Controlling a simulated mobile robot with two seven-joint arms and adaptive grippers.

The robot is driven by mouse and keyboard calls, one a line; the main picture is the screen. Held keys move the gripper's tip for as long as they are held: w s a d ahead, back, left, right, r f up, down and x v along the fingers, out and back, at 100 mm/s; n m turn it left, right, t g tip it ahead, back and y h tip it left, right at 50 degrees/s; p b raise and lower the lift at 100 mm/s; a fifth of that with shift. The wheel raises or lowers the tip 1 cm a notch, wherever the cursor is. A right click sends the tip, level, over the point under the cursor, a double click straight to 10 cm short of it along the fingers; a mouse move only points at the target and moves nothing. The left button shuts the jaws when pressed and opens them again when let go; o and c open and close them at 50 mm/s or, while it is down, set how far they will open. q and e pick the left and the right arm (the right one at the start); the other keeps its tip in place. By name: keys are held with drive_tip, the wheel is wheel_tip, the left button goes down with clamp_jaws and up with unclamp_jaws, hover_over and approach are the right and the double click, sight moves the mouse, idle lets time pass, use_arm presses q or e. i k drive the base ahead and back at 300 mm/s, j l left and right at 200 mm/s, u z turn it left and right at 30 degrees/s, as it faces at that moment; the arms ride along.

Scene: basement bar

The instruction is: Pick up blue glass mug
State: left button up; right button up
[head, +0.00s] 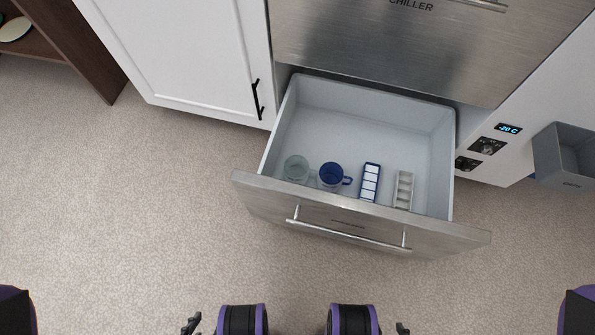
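The blue glass mug (331,175) stands in the open chiller drawer (385,118), near its front wall. Its handle points right. A clear glass mug (296,169) stands close to its left. My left gripper (191,325) shows only in small part at the bottom edge, left of centre. My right gripper (402,328) shows only in small part at the bottom edge, right of centre. Both are well away from the drawer and the mug. Their fingers are mostly cut off by the frame, so I cannot see whether they are open or shut.
In the drawer, a blue and white tray (370,182) and a pale compartment tray (403,190) lie right of the mug. The drawer front has a bar handle (348,236). A white cabinet (180,60) stands left, a grey bin (565,155) right. The carpet (130,220) in front is clear.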

sight(330, 176)
drive_tip(key=k+l, duration=0.65)
drive_tip(key=k, duration=0.1)
